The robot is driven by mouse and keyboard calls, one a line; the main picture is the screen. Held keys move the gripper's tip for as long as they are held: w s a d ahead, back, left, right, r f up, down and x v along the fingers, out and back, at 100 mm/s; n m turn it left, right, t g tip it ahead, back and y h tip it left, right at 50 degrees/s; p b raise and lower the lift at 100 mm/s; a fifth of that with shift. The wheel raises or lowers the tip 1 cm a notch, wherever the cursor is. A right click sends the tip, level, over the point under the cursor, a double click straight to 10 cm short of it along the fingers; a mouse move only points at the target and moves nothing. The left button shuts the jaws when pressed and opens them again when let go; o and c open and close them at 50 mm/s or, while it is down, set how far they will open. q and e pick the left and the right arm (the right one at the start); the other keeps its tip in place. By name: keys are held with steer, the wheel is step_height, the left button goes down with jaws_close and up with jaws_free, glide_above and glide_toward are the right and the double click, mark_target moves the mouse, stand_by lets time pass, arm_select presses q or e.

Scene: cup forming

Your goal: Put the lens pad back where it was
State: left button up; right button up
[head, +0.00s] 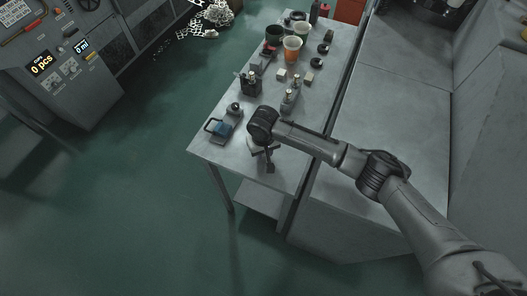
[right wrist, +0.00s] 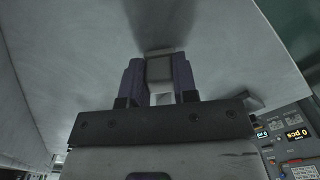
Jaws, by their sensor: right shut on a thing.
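My right gripper (head: 268,166) is over the near end of the grey table (head: 240,162), pointing down. In the right wrist view its two purple-grey fingers (right wrist: 160,82) are shut on a small pale grey block (right wrist: 159,69), which seems to be the lens pad. The block is close to the table surface; I cannot tell whether it touches. In the head view the gripper and wrist mostly hide it. My left gripper is in neither view.
Left of the gripper are a blue item (head: 221,129) in a dark frame and a round black item (head: 235,108). Farther back are a black holder (head: 251,84), small bottles (head: 290,99), pale blocks (head: 282,74) and cups (head: 292,47). The near table end is mostly clear.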

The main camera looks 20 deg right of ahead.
stand_by(0.3)
steer(key=o, duration=0.8)
steer(key=shift+f, duration=0.15)
steer(key=shift+r+p, duration=1.1)
steer(key=shift+r, duration=5.05)
